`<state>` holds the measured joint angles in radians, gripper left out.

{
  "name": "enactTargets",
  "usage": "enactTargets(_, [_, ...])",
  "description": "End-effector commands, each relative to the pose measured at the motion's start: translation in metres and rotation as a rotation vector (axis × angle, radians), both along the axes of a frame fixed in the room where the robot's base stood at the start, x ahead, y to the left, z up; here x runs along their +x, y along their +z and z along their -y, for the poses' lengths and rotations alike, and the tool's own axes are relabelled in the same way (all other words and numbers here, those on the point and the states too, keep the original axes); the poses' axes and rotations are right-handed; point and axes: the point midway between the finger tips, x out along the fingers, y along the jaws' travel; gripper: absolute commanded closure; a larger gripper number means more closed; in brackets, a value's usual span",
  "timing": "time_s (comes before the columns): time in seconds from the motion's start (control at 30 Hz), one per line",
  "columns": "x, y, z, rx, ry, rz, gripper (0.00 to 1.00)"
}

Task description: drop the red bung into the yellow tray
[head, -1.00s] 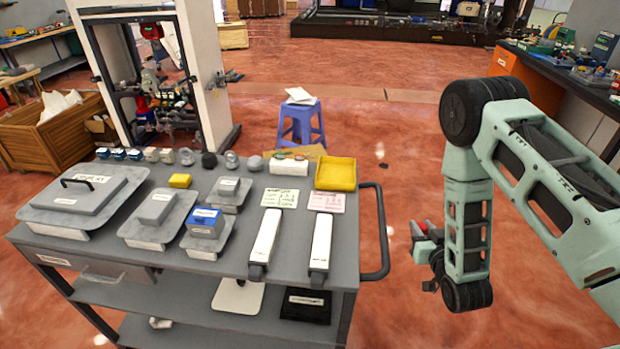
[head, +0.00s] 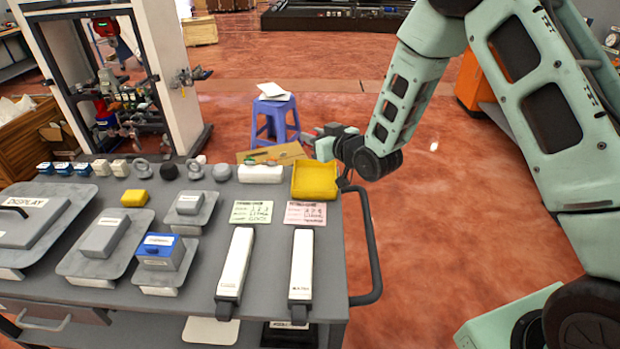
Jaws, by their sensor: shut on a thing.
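The yellow tray (head: 314,180) sits at the far right corner of the grey cart top, and its inside looks empty. My gripper (head: 318,142) is just beyond and above the tray's right side, apart from it as far as I can see. It is shut on the red bung. The bung cannot be made out now, as the fingers and wrist are small and turned away. A red bit showed at the fingers in the earlier frame.
The grey cart (head: 185,250) carries scales, small weights, a yellow block (head: 134,197) and two white bars. Its black handle (head: 374,250) sticks out on the right. A purple stool (head: 274,120) stands behind the cart.

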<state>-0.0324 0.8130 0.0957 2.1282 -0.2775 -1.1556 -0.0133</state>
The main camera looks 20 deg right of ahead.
Motion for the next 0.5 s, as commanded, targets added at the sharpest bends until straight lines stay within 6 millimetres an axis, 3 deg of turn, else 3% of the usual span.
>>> enactTargets(0.5, [0.000,-0.052,0.000,0.002,0.000,-0.001,1.00])
